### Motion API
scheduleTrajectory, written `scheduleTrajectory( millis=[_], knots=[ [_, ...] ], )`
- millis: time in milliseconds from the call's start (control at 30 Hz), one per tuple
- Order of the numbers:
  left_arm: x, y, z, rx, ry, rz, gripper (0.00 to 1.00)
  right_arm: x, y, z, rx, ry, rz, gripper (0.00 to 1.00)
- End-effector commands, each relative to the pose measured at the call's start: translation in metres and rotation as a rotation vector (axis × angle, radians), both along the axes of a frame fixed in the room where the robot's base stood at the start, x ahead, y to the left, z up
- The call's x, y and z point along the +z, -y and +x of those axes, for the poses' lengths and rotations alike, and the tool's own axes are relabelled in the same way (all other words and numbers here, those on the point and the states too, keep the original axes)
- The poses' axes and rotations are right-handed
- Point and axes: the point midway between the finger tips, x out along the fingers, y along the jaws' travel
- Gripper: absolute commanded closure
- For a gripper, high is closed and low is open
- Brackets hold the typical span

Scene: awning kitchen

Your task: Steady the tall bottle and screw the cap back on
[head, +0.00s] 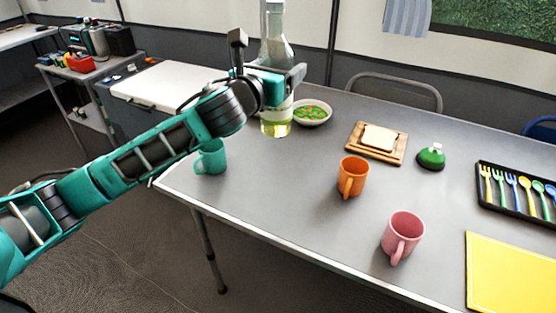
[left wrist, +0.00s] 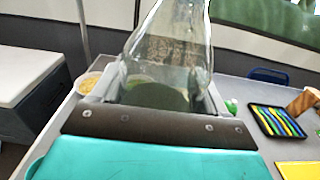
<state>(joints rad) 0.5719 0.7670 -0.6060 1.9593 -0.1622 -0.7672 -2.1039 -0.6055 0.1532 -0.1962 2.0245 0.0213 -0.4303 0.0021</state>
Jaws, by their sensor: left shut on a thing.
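The tall clear bottle (head: 276,52) stands upright near the back left of the table, with pale yellow-green liquid at its bottom. Its top is cut off by the picture edge. My left gripper (head: 280,84) is shut around the bottle's body, above the liquid. In the left wrist view the bottle (left wrist: 168,50) rises between the two fingers of my left gripper (left wrist: 163,92). I cannot make out a cap on the bottle. A small green domed thing with a whitish top (head: 431,156) lies on the table to the right; I cannot tell whether it is the cap. My right gripper is not in view.
A bowl of food (head: 312,112) is close to the bottle's right. A teal mug (head: 211,158) stands under my left arm. A bread board (head: 375,150), an orange mug (head: 353,176), a pink mug (head: 402,236), a cutlery tray (head: 517,193) and a yellow board (head: 510,270) are farther right.

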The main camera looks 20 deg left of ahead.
Motion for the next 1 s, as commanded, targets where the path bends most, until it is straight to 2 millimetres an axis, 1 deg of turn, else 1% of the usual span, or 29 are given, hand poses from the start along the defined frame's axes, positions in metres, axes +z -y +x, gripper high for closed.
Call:
scheduleTrajectory(
  millis=[33,100,233,300,400,533,900,1000],
  knots=[
    [-0.023,0.0,0.0,0.001,-0.006,-0.004,1.0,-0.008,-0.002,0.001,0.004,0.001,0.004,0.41],
    [-0.042,0.0,0.0,0.0,-0.005,-0.004,1.0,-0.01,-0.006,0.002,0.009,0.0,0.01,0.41],
    [-0.077,0.0,0.0,0.0,-0.003,-0.004,1.0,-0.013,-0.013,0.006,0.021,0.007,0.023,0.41],
    [-0.094,0.0,0.0,0.0,-0.003,-0.004,1.0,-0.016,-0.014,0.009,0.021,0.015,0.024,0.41],
    [-0.113,0.0,0.0,0.001,-0.001,-0.003,1.0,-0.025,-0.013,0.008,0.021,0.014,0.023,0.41],
    [-0.126,0.0,0.0,-0.001,0.002,-0.001,1.0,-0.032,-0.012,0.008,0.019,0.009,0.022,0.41],
    [-0.128,0.0,0.0,0.0,0.002,0.0,1.0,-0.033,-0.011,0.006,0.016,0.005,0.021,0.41],
    [-0.136,0.0,0.0,0.0,0.0,-0.001,1.0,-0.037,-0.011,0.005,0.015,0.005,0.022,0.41]
  ],
)
